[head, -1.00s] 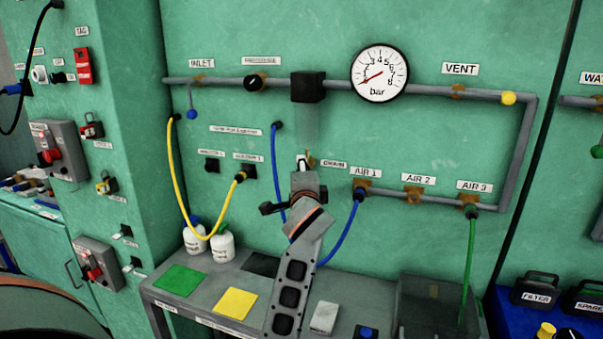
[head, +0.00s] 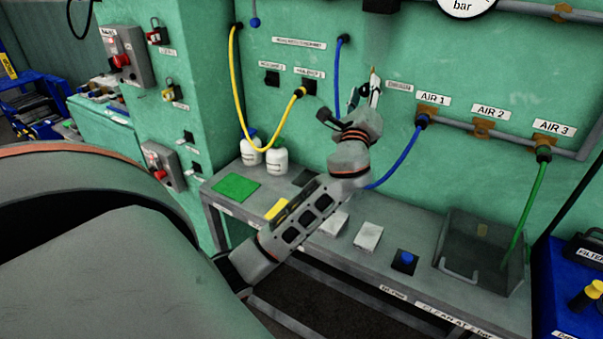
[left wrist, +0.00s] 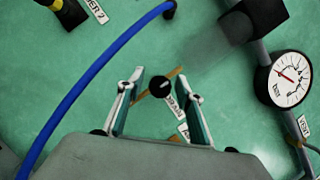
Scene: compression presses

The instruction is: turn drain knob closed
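The drain knob (left wrist: 160,85) is a small black round knob with a pale mark, set on a brass pipe, beside the DRAIN label (left wrist: 176,106). In the left wrist view it appears in the gap between the fingertips of my left gripper (left wrist: 160,88), which is open. I cannot tell how deep the knob sits between the fingers, and no contact shows. In the head view my left gripper (head: 364,96) points up at the wall, left of the DRAIN label (head: 399,86). My right gripper is not in view.
A blue hose (head: 404,158) runs close by on the right to AIR 1. A yellow hose (head: 240,105) hangs left. A bench (head: 215,198) with white bottles and a grey bin (head: 463,250) lies below. The pressure gauge (left wrist: 288,78) is right in the wrist view.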

